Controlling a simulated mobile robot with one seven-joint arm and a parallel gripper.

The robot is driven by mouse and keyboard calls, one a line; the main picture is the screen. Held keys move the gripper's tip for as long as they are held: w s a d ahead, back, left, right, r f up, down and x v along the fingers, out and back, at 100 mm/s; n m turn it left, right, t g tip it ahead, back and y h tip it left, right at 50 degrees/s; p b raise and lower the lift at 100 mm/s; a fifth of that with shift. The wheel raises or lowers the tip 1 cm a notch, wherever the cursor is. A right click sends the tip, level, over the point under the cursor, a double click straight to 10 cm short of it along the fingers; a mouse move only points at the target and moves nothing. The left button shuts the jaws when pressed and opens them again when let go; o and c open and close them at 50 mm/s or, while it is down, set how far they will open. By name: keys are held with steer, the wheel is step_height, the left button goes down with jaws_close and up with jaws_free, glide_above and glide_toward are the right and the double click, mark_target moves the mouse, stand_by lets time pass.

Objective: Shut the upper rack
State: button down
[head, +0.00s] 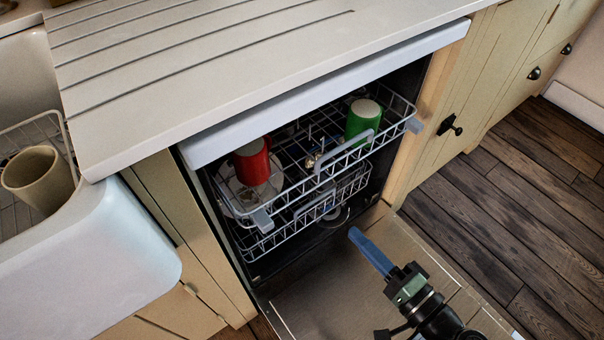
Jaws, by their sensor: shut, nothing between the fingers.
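The upper rack (301,190) of the dishwasher is a white wire basket that sticks out a little past the front of the dishwasher opening. It holds a red mug (252,161) at the left and a green cup (362,119) at the right, with something small and metallic between them. The rack has a raised handle loop at its front and grey end caps at its front corners. My gripper (361,240) has long blue fingers, shut and empty. It is in front of and below the upper rack, over the open door, apart from the rack.
The lower rack (318,208) sits inside under the upper one. The dishwasher door (330,291) is folded down in front. A countertop (230,70) overhangs above. A sink (80,255) with a beige cup (38,180) is at the left. Wooden floor (500,200) is clear at the right.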

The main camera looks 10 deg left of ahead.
steer(key=b, duration=0.3)
glide_toward(303, 182)
steer(key=x, duration=0.7)
steer(key=b+x, duration=0.3)
steer(key=x, duration=0.6)
steer(key=shift+w+a+r, duration=0.15)
steer(key=shift+a+r, duration=0.05)
steer(key=shift+r, duration=0.1)
